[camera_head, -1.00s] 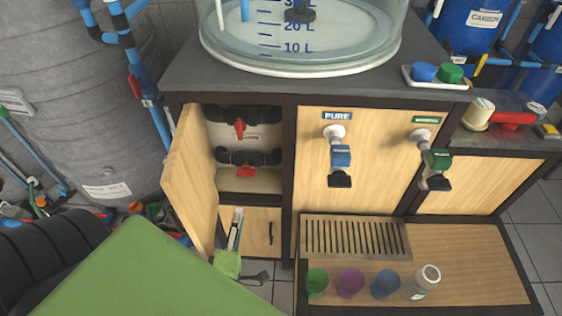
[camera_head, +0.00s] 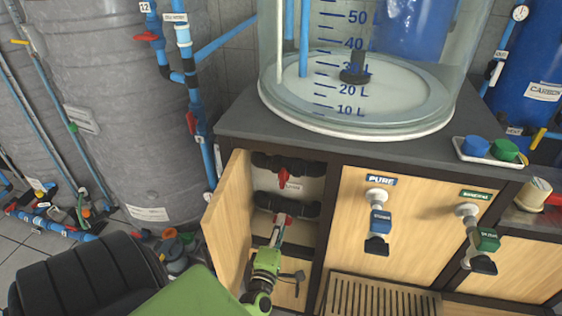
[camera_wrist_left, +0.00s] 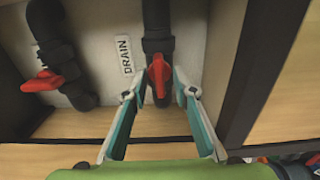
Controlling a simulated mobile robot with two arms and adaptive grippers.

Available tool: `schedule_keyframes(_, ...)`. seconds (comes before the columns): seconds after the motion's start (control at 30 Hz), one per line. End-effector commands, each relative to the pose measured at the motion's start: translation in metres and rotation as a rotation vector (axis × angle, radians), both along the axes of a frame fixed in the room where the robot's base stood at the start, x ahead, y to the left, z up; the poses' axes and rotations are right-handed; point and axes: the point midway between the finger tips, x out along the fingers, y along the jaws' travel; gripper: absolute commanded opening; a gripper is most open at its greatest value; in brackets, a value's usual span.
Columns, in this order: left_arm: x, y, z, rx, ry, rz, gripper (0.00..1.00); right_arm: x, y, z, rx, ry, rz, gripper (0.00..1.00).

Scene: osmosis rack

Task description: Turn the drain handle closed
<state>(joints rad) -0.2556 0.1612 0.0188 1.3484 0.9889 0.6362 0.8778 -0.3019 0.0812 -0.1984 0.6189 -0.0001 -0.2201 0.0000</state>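Two dark valves with red handles sit inside the open cabinet. The lower red handle (camera_head: 283,218) also shows in the left wrist view (camera_wrist_left: 160,74), in line with its dark pipe, beside the white DRAIN label (camera_wrist_left: 125,54). My left gripper (camera_head: 279,229) reaches up into the cabinet at this handle. In the wrist view its two fingers (camera_wrist_left: 159,92) are spread, one on each side of the handle, with small gaps visible. The upper red handle (camera_head: 283,177) also shows at the left of the wrist view (camera_wrist_left: 42,82). My right gripper is not in view.
The open wooden door (camera_head: 228,215) stands left of my left gripper. A dark cabinet post (camera_head: 325,235) is close on the right. The PURE tap (camera_head: 378,222) and a second tap (camera_head: 480,240) stick out further right. A black ribbed object (camera_head: 85,275) is lower left.

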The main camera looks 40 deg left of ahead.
Motion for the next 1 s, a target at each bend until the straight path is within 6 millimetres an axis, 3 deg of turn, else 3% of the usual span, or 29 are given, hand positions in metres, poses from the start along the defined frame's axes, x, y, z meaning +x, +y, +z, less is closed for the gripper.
schedule_keyframes(0.33, 0.0047, 0.0024, -0.0001, 0.0, 0.001, 0.0, 0.26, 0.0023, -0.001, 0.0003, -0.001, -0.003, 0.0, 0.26)
schedule_keyframes(0.37, 0.0047, 0.0023, -0.0001, 0.0, 0.001, 0.0, 0.23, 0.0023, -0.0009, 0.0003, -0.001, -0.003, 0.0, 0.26)
schedule_keyframes(0.47, 0.0046, 0.0023, 0.0, 0.0, 0.0, 0.0, 0.0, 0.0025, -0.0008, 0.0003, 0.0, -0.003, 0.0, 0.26)
schedule_keyframes(1.0, 0.0042, 0.002, 0.0005, 0.076, 0.044, 0.0, 0.0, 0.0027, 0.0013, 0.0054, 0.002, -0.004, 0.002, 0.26)
